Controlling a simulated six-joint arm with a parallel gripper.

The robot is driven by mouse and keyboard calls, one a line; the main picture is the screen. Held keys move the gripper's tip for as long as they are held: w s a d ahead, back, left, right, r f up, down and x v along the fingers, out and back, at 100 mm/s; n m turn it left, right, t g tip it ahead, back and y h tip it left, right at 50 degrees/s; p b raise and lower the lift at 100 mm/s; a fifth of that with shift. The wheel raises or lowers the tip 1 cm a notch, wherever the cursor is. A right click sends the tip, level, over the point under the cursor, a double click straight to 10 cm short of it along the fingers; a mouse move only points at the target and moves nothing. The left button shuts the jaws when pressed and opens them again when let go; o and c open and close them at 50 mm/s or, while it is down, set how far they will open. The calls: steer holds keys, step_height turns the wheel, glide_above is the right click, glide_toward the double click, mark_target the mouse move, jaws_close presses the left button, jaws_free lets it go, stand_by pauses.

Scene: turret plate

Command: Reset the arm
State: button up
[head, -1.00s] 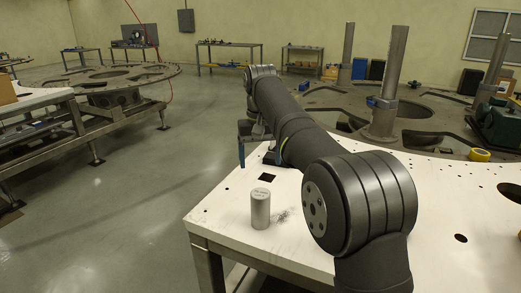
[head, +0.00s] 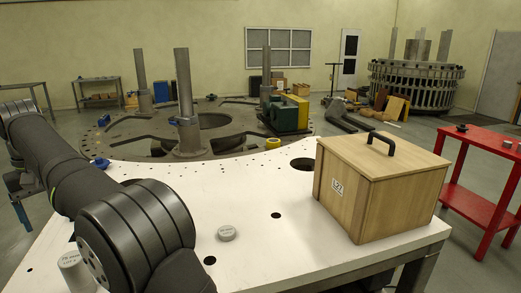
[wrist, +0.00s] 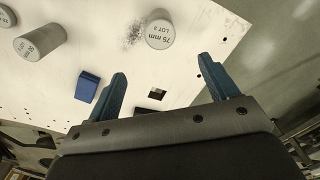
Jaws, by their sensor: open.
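My gripper (wrist: 163,68) is open in the wrist view, with its two blue fingers apart and nothing between them. In the head view one blue finger of my gripper (head: 20,213) shows at the left, off the white table's edge. A grey cylinder marked 75 mm LOT 3 (wrist: 160,32) stands on the white table (wrist: 225,45) beyond the fingertips, apart from them. In the head view that cylinder (head: 75,272) is partly hidden by my arm.
A handled wooden box (head: 345,200) stands on the table's right. A red table (head: 480,210) is beyond it. Round holes pierce the white tabletop.

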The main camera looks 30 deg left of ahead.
mark_target(71, 259)
step_height(71, 259, down, 18)
steer(key=shift+r, duration=0.45)
steer(key=shift+r, duration=0.1)
stand_by(0.3)
step_height(71, 259, up, 17)
step_height(71, 259, down, 18)
steer(key=shift+r, duration=0.2)
steer(key=r, duration=0.8)
steer(key=shift+w, duration=0.25)
steer(key=w+f, duration=0.1)
steer(key=w, duration=0.7)
steer(key=shift+w+a+f, duration=0.2)
steer(key=shift+w+a, duration=0.05)
steer(key=shift+a, duration=0.05)
